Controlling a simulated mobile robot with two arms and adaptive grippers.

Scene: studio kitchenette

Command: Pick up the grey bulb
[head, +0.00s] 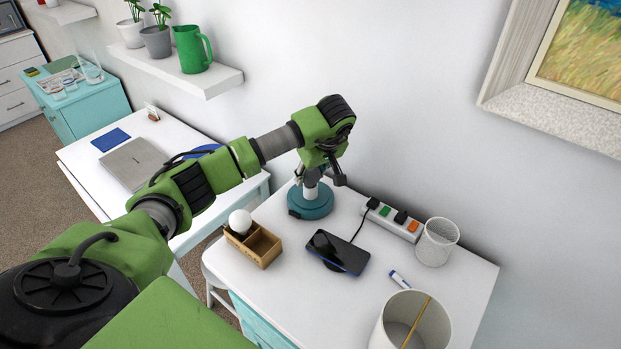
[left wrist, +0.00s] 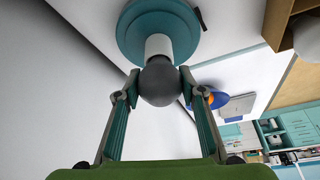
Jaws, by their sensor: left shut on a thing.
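The grey bulb (left wrist: 160,85) is in the left wrist view, at the end of the white socket (left wrist: 158,46) of a teal lamp base (left wrist: 150,20). My left gripper (left wrist: 159,77) is shut on the bulb, one finger on each side. In the head view the lamp base (head: 310,203) stands upright on the white desk, with my left gripper (head: 318,178) directly above it. My right gripper is not in view.
A wooden box (head: 265,250) with a white bulb (head: 240,221) stands left of the lamp. A phone (head: 338,251), power strip (head: 397,219), white mesh cup (head: 437,242), marker (head: 399,279) and white bin (head: 436,330) are to the right. A shelf (head: 190,76) hangs behind.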

